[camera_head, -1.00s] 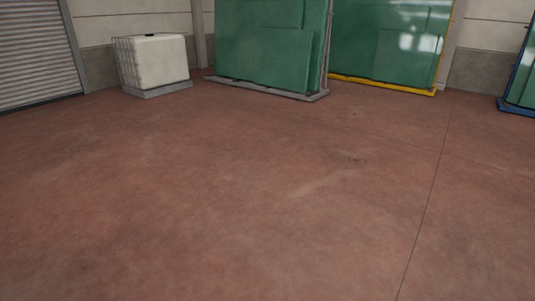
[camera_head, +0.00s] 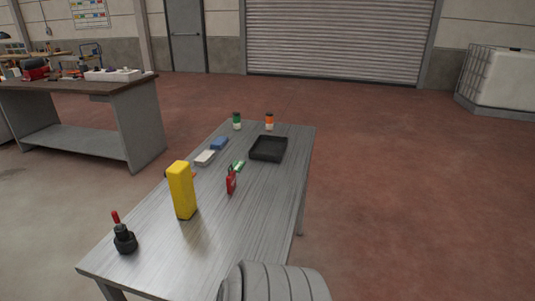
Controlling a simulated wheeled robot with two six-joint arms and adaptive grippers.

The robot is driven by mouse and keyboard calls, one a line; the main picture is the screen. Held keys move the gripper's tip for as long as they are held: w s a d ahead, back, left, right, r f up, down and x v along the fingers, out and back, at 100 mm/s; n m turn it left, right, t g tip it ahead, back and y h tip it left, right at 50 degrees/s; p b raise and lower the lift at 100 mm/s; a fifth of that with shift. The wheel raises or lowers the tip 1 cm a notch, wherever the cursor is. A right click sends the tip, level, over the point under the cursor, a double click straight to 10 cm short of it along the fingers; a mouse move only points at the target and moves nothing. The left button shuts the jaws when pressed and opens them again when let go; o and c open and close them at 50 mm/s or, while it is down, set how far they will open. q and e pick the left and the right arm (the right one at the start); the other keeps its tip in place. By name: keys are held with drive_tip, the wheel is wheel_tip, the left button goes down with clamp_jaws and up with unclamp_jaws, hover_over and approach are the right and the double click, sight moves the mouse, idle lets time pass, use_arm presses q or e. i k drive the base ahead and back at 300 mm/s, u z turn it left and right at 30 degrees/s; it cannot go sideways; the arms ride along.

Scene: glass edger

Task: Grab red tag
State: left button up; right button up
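A small red tag (camera_head: 231,184) stands on the grey metal table (camera_head: 225,235), near its middle. A green-and-white item (camera_head: 238,166) lies just behind it, and a tall yellow block (camera_head: 182,190) stands to its left and nearer to me. Neither of my grippers is in view. A rounded light-grey part at the bottom edge seems to be mine.
The table also holds a black tray (camera_head: 283,149), a green-topped jar (camera_head: 237,121), an orange-topped jar (camera_head: 270,122), a blue block (camera_head: 219,143), a white block (camera_head: 205,158) and a black red-handled device (camera_head: 124,238). A workbench (camera_head: 143,125) stands left. Floor at right is clear.

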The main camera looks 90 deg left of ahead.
sight(231, 178)
drive_tip(key=k, duration=0.35)
drive_tip(key=u, duration=0.9)
